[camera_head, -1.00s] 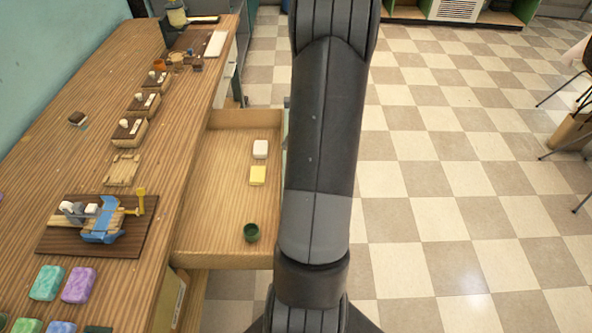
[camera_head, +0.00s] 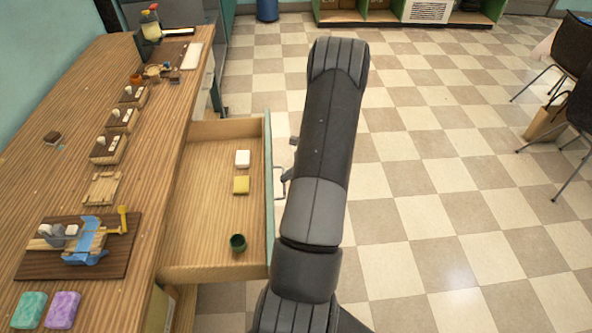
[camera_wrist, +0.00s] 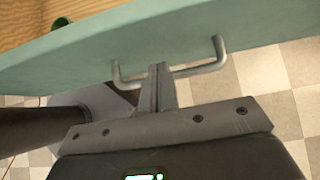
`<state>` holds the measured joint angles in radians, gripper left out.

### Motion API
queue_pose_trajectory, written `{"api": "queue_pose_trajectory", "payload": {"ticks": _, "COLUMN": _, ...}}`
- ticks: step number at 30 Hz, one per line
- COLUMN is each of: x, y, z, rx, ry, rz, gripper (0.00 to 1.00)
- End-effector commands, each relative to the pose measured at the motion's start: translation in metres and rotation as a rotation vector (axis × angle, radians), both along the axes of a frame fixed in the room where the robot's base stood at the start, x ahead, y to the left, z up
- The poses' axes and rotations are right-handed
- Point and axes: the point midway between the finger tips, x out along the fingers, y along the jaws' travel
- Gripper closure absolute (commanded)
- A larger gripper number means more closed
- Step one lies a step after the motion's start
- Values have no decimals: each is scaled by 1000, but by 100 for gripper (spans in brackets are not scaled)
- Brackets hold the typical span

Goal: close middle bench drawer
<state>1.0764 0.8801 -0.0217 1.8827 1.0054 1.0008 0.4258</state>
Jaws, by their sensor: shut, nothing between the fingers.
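The middle bench drawer (camera_head: 205,262) is pulled out from the right side of the wooden bench. Its green front (camera_head: 269,190) faces right, with a metal handle (camera_head: 283,182) on it. In the wrist view the green front (camera_wrist: 60,63) fills the upper part, with the bar handle (camera_wrist: 205,68) below its top edge. My gripper (camera_wrist: 158,72) is shut and empty, its fingertips overlapping the handle in the picture, close to the drawer front. I cannot tell whether it touches. In the head view my arm hides the gripper.
In the drawer lie a white soap (camera_head: 242,158), a yellow soap (camera_head: 241,185) and a green cup (camera_head: 238,243). The bench top (camera_head: 60,110) holds soap blocks, a cutting tool and small boards.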

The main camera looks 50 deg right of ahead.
Motion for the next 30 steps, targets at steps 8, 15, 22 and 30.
{"api": "queue_pose_trajectory", "payload": {"ticks": 8, "x": 14, "y": 14, "z": -18, "rx": 0, "ry": 0, "rz": 1, "gripper": 100}}
{"api": "queue_pose_trajectory", "payload": {"ticks": 15, "x": 14, "y": 14, "z": -18, "rx": -1, "ry": -1, "rz": 1, "gripper": 100}}
{"api": "queue_pose_trajectory", "payload": {"ticks": 22, "x": 17, "y": 17, "z": -18, "rx": -1, "ry": -1, "rz": 1, "gripper": 100}}
{"api": "queue_pose_trajectory", "payload": {"ticks": 30, "x": 42, "y": 43, "z": -18, "rx": 2, "ry": -1, "rz": 4, "gripper": 100}}
